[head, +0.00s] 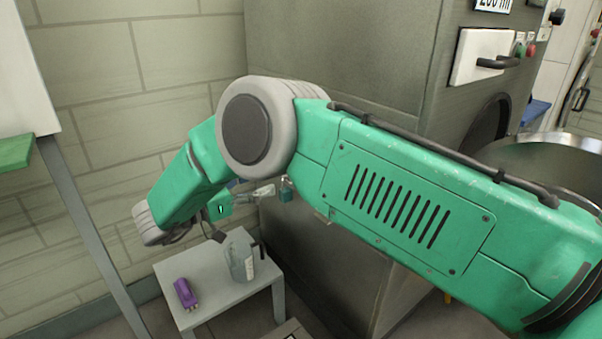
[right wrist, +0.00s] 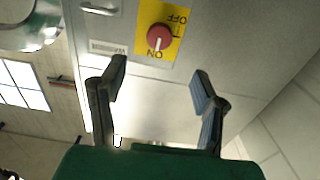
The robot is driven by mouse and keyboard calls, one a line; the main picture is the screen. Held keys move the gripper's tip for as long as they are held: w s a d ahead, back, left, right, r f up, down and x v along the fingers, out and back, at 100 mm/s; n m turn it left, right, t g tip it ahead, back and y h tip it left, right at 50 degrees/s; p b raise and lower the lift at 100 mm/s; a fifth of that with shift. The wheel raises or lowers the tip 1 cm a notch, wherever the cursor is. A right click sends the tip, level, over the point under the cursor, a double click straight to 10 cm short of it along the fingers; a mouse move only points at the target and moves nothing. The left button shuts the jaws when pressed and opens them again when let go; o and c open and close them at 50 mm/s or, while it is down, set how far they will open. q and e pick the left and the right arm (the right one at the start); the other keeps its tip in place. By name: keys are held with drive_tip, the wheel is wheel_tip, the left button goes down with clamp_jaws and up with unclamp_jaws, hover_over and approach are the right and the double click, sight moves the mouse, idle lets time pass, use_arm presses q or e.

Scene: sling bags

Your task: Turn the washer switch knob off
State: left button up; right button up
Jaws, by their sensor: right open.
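The red round switch knob (right wrist: 159,35) sits on a yellow plate (right wrist: 178,40) marked OFF and ON. The lettering appears upside down in the right wrist view. The knob's white mark points down in the picture, toward ON. My right gripper (right wrist: 158,84) is open and empty, its two dark fingers spread below the knob in that picture and apart from it. In the head view my right arm crosses in front of the large grey washer (head: 340,45). The knob is not visible there. My left gripper is out of view.
A small white table (head: 215,283) at lower left holds a purple item (head: 185,292) and a clear jug (head: 240,262). A white drawer with a dark handle (head: 497,63) is on the machine's front. A metal drum (head: 560,155) stands at right. A tiled wall is at left.

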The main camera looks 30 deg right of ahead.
drive_tip(key=d, duration=0.4)
drive_tip(key=d+b, duration=0.1)
drive_tip(key=d, duration=0.3)
drive_tip(key=w+d+b, duration=0.1)
drive_tip(key=d, duration=0.3)
drive_tip(key=shift+d, duration=0.35)
drive_tip(key=shift+f, duration=0.1)
drive_tip(key=c, duration=1.2)
